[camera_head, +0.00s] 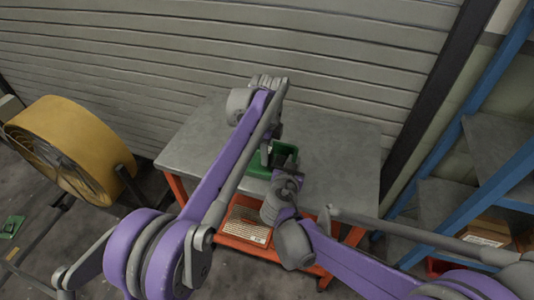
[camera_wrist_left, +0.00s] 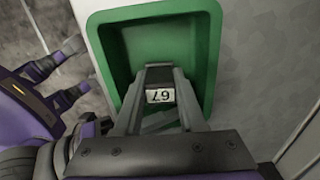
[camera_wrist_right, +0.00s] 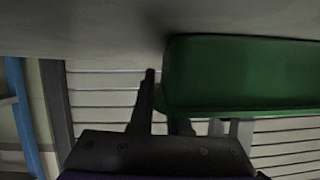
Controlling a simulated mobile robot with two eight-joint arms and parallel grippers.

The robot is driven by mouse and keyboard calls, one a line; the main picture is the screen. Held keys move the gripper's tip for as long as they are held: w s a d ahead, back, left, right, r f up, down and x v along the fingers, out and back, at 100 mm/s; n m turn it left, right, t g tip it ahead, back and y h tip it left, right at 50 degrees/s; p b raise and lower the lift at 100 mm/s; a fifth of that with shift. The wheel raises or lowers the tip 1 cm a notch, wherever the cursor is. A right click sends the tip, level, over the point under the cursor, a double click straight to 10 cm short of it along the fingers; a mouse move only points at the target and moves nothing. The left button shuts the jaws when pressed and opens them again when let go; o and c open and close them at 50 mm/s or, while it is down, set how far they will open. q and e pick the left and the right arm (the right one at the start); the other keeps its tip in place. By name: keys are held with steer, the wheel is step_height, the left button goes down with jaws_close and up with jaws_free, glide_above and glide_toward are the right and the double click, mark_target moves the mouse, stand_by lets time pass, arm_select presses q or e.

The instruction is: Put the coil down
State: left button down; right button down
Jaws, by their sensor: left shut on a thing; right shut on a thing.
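A green bin (camera_head: 284,150) stands on the grey top of a workbench (camera_head: 335,150). In the left wrist view, the bin (camera_wrist_left: 205,45) opens toward the camera. My left gripper (camera_wrist_left: 160,80) reaches into it and is shut on a small grey piece with a white label reading 67 (camera_wrist_left: 160,96). This piece may be the coil, but its shape is mostly hidden by the fingers. My right gripper (camera_wrist_right: 160,95) is shut at the near end of the bin (camera_wrist_right: 240,75), with a finger on the outside of its wall. In the head view my arms partly cover both gripper tips.
The bench has orange legs and a lower shelf with a printed box (camera_head: 247,228). A yellow drum fan (camera_head: 75,140) stands at the left. Blue shelving (camera_head: 480,110) stands at the right. A slatted shutter (camera_head: 230,45) is behind. The bench top is clear on both sides.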

arm_select(q)
steer(key=shift+f, duration=0.25)
steer(key=shift+f, duration=0.1)
steer(key=c, duration=0.5)
jaws_free()
step_height(320, 180, up, 12)
steer(key=shift+r, duration=0.2)
arm_select(e)
steer(key=c, duration=0.8)
jaws_free()
